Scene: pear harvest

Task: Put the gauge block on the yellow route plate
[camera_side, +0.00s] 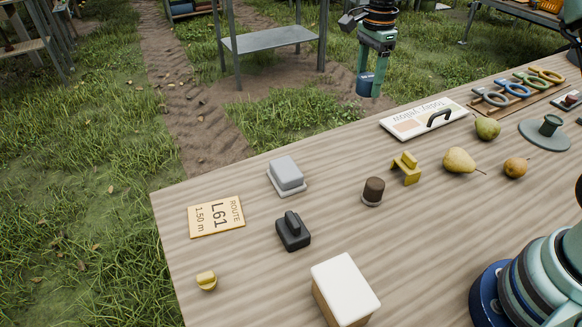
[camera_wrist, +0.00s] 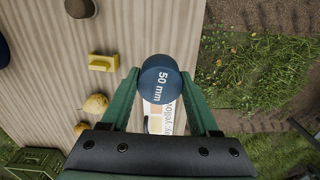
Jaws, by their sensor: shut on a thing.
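The gauge block is a dark blue round piece marked "50 mm" (camera_wrist: 161,80). In the wrist view it sits between the two green fingers of my gripper (camera_wrist: 160,84), which is shut on it. In the side view my gripper (camera_side: 374,70) holds the blue block (camera_side: 368,85) in the air at the top, beyond the far edge of the table. The yellow route plate (camera_side: 232,220), marked "ROUTE L61 1.50 m", lies flat at the table's left end, far from my gripper. Nothing stands on it.
Near the plate are a grey block on a white base (camera_side: 286,176), a black handled block (camera_side: 292,232) and a small yellow knob (camera_side: 207,281). A brown cylinder (camera_side: 373,190), yellow bracket (camera_side: 406,168), pears (camera_side: 459,160) and white board (camera_side: 405,125) lie to the right.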

